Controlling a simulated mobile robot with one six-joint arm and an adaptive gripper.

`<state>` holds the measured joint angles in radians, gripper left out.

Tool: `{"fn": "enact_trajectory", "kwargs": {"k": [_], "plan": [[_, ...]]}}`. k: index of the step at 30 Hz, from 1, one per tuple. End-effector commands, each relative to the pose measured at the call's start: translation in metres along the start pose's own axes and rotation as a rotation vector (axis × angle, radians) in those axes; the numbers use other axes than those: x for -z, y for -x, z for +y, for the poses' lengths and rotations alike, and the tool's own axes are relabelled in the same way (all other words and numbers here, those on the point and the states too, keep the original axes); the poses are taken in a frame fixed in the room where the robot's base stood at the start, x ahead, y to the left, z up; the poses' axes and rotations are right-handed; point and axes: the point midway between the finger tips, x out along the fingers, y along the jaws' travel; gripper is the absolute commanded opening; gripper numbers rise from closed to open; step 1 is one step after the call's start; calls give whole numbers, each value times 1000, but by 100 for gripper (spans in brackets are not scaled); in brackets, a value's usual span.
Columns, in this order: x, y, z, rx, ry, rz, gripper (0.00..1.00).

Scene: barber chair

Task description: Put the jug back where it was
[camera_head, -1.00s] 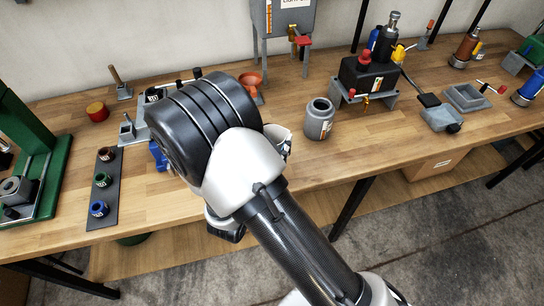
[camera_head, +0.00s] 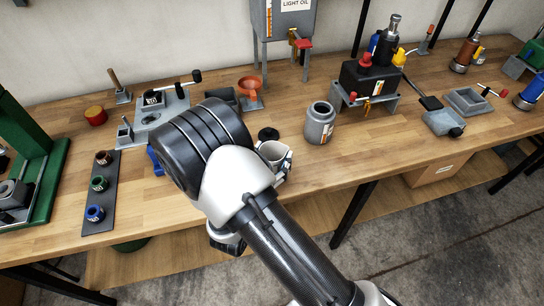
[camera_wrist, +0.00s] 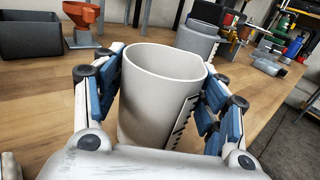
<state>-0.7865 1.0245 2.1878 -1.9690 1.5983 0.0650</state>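The jug is a pale, off-white open vessel with a dark-marked strip on its side. It fills the middle of the wrist view (camera_wrist: 160,92) and its rim shows just right of my wrist in the head view (camera_head: 271,150). My gripper (camera_wrist: 165,100) has its blue-padded fingers on both sides of the jug, pads against its wall. It looks shut on the jug, which is upright and appears empty. The jug's base is hidden, so I cannot tell whether it touches the bench.
A grey canister (camera_head: 320,123) stands on the wooden bench (camera_head: 220,255) right of the jug. An orange funnel (camera_head: 249,87) and the light oil tank (camera_head: 283,18) are farther back.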

Motion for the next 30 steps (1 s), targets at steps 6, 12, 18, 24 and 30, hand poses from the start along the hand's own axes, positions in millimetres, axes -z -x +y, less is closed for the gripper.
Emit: {"fn": "enact_trajectory", "kwargs": {"k": [6,12,18,24,30], "plan": [[0,0,0,0,0,0,80],[0,0,0,0,0,0,80],[-5,3,1,-2,1,0,80],[-5,41,2,-8,4,0,80],[-5,84,2,-8,2,0,80]]}}
